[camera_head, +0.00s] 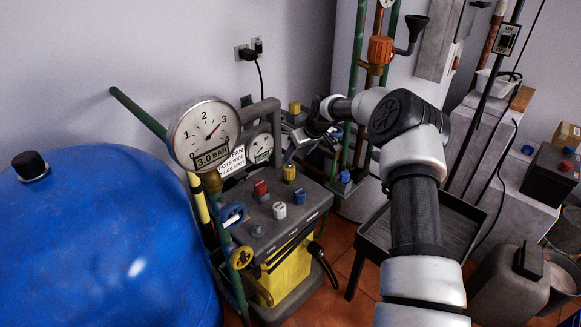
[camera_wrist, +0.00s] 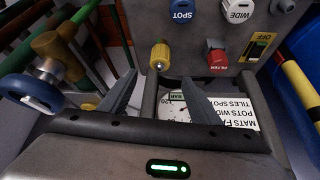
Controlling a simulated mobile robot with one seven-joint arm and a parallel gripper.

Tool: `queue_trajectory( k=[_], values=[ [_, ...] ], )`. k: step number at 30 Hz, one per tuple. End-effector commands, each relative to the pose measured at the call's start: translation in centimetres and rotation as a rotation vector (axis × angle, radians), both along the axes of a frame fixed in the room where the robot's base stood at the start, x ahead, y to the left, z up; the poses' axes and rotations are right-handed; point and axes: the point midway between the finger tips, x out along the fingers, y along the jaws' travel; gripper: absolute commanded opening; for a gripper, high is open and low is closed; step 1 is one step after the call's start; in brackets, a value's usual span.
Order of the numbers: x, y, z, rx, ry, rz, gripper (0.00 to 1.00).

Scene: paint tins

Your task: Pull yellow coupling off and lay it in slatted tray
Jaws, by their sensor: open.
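The yellow coupling (camera_head: 289,173) stands on the grey control panel of the machine, behind the blue knob. In the wrist view the coupling (camera_wrist: 160,55) is just beyond my fingertips, roughly midway between them. My gripper (camera_wrist: 160,82) is open with nothing between its fingers, and no contact with the coupling shows. In the head view my gripper (camera_head: 288,147) is behind the coupling, partly hidden by the machine's frame. The slatted tray (camera_head: 462,222) is dark, with a raised rim. It lies to the right, partly covered by my arm, and its visible part is empty.
A red knob (camera_wrist: 217,59), a blue knob (camera_wrist: 182,10) and a white knob (camera_wrist: 238,10) crowd the panel near the coupling. A gauge (camera_head: 204,134), the machine's grey handle bar (camera_head: 262,107) and green pipes (camera_head: 358,60) stand close by. A blue tank (camera_head: 100,235) fills the left.

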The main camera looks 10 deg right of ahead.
Motion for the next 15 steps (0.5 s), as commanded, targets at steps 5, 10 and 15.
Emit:
queue_trajectory(
  k=[5, 10, 15],
  values=[
    [1.6, 0.9, -3.6, 0.001, 0.001, 0.0, 0.57],
    [3.2, 1.5, -6.6, 0.0, 0.0, -0.001, 0.57],
    [4.5, 2.2, -9.0, 0.0, 0.0, 0.0, 0.57]
  ],
)
